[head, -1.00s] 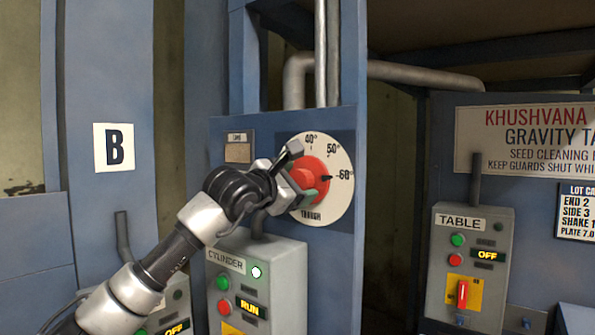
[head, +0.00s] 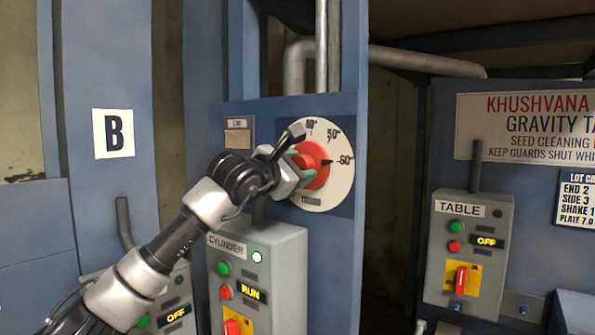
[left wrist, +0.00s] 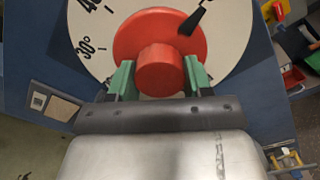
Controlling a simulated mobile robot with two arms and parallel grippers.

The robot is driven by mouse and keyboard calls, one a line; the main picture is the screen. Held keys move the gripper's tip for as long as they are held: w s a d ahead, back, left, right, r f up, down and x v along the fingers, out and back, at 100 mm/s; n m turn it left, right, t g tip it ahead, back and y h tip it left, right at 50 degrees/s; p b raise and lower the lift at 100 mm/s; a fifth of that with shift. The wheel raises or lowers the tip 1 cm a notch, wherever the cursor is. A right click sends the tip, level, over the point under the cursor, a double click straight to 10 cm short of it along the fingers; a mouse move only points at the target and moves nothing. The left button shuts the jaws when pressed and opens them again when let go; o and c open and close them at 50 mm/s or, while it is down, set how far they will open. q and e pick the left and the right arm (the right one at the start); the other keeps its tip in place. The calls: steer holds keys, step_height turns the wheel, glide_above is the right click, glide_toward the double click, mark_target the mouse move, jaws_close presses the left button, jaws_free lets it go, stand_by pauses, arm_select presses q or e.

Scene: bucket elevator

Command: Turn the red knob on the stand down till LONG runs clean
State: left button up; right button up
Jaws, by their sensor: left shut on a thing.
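The red knob (head: 316,160) sits at the centre of a round white dial (head: 340,188) on the blue stand. Its black pointer is close to the 60° mark. My left gripper (head: 300,164) is shut on the knob. In the left wrist view, its green fingers (left wrist: 160,78) press on both sides of the knob's round grip (left wrist: 166,70). A small tan window (head: 238,138) is left of the dial, under a label too small to read surely; it also shows in the left wrist view (left wrist: 56,101). My right gripper is out of view.
The grey CYLINDER box (head: 283,262), showing RUN with a lit lamp, stands just below my wrist. The TABLE box (head: 493,225), showing OFF, is at the right. A dark gap lies between the stand and the TABLE box.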

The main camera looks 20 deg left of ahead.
arm_select(q)
steer(key=n+b, duration=0.1)
steer(key=b, duration=0.1)
steer(key=n+b, duration=0.2)
steer(key=shift+f, duration=0.25)
steer(key=n+b, duration=0.2)
steer(key=n, duration=0.1)
steer(key=shift+r+b, duration=0.1)
steer(key=shift+b, duration=0.2)
steer(key=shift+r+n+b, duration=0.1)
steer(key=shift+n+b, duration=0.25)
steer(key=shift+n, duration=0.25)
steer(key=shift+r, duration=0.1)
steer(key=o, duration=0.9)
